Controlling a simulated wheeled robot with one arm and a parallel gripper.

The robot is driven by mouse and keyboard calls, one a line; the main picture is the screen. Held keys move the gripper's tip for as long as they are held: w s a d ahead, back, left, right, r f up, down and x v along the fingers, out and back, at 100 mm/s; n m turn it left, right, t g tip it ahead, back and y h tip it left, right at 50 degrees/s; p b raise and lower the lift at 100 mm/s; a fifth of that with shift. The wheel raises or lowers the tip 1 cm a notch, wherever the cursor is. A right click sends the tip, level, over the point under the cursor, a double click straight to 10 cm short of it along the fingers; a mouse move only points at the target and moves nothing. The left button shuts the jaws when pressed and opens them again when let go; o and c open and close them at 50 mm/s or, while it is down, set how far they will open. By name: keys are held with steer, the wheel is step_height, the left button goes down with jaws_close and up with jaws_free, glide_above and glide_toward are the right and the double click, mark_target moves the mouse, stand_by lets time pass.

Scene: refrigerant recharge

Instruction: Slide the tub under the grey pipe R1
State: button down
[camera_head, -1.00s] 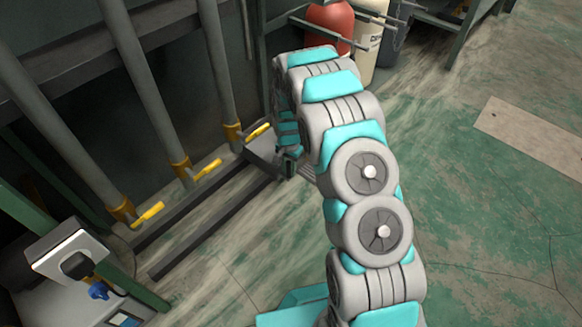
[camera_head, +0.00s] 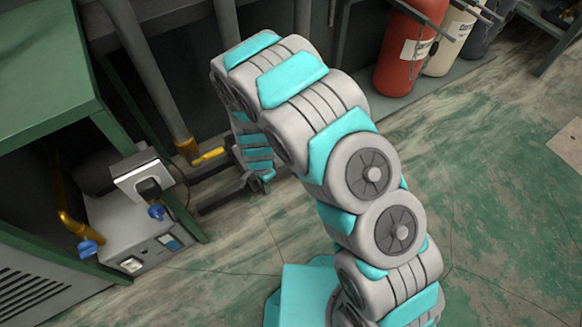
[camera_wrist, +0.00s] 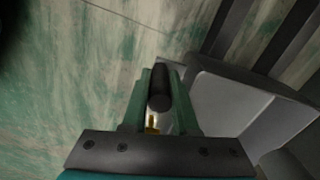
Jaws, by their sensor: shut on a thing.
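In the wrist view, my gripper (camera_wrist: 158,76) is shut on a dark rounded bar (camera_wrist: 158,93), apparently the tub's handle. The grey tub (camera_wrist: 235,110) sits just right of the fingers on the floor; its far right side is cut off. In the head view, my gripper (camera_head: 262,184) is low near the floor, mostly behind my arm, which hides most or all of the tub. A grey pipe (camera_head: 150,82) comes down left of the gripper and ends in a yellow-handled valve (camera_head: 208,157). Another grey pipe (camera_head: 226,18) is partly hidden behind my arm. No R1 label is readable.
Dark floor rails (camera_head: 212,200) lie below the pipes. Floor on the right is open.

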steer(key=s+a+p, duration=0.2)
steer(key=s+a, duration=0.6)
steer(key=a, duration=0.2)
steer(key=shift+a+p, duration=0.3)
steer(key=shift+a, duration=0.1)
steer(key=shift+s+f, duration=0.1)
steer(key=c, duration=1)
jaws_free()
steer(key=shift+r, duration=3.95)
